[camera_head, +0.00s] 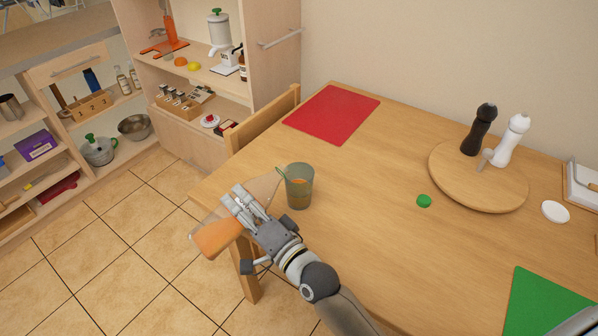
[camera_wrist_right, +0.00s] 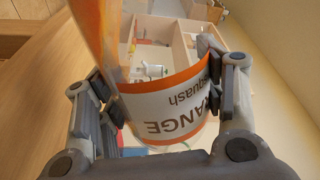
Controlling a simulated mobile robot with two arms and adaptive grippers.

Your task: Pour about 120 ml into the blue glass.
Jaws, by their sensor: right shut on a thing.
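The blue glass (camera_head: 299,186), a bluish-green see-through tumbler, stands upright near the table's left edge. Brownish-orange liquid shows in its lower part. My right gripper (camera_head: 246,207) is shut on a clear bottle of orange squash (camera_head: 216,238), just left of the glass. The bottle is tilted, its orange contents at the lower left and its clear narrower end towards the glass rim. I cannot tell if a stream is flowing. In the right wrist view, both fingers press on the bottle's orange and white label (camera_wrist_right: 170,105). My left gripper is not in view.
A red mat (camera_head: 332,114) lies behind the glass, and a green cap (camera_head: 424,201) lies to its right. A round board (camera_head: 478,190) holds dark and white mills. A chair (camera_head: 262,121) stands at the table's left side. The table's middle is largely clear.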

